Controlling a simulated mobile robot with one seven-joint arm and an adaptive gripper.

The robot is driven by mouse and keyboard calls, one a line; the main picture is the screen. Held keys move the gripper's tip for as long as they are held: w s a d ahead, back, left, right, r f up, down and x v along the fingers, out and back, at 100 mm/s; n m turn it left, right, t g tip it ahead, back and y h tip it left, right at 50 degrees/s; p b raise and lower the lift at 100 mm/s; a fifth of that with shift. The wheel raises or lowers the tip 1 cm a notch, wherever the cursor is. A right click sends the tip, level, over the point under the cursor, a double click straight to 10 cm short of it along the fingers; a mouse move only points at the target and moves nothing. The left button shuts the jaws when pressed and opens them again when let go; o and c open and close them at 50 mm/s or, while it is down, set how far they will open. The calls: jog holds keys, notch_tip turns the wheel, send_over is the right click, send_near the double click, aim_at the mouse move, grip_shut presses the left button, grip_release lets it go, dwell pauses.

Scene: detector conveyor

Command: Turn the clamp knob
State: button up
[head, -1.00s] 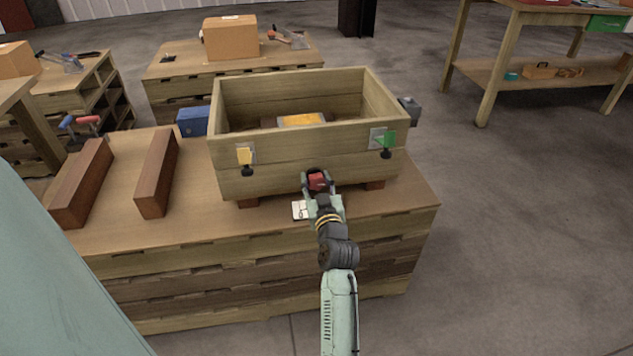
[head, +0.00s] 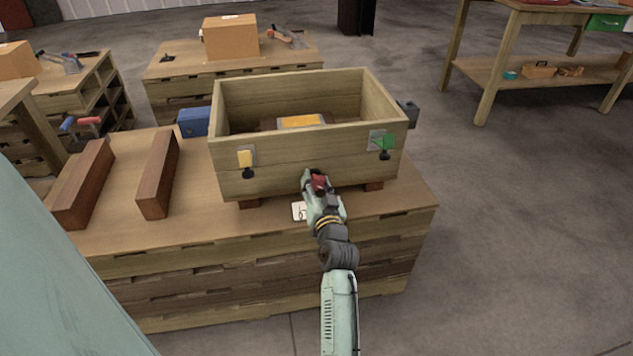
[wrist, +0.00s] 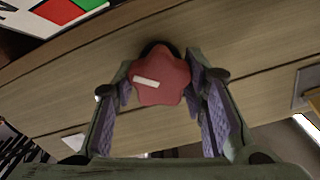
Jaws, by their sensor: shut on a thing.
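The clamp knob is a red, lobed knob (head: 319,183) with a white stripe on its face, low on the front wall of the wooden crate (head: 290,165). In the wrist view the knob (wrist: 162,80) sits between the two purple-padded fingers of my gripper (wrist: 165,92). My gripper (head: 318,186) is shut on the knob and hides part of it in the head view. The white stripe is slightly tilted in the wrist view.
The crate front also carries a yellow tab (head: 245,159) and a green tab (head: 388,140), each with a black knob below. A white card (head: 299,211) lies on the bench under my gripper. Two brown wooden bars (head: 157,176) lie left.

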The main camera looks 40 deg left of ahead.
dwell(0.5)
jog(key=o, duration=1.2)
jog(key=shift+d, duration=0.1)
jog(key=v, duration=1.2)
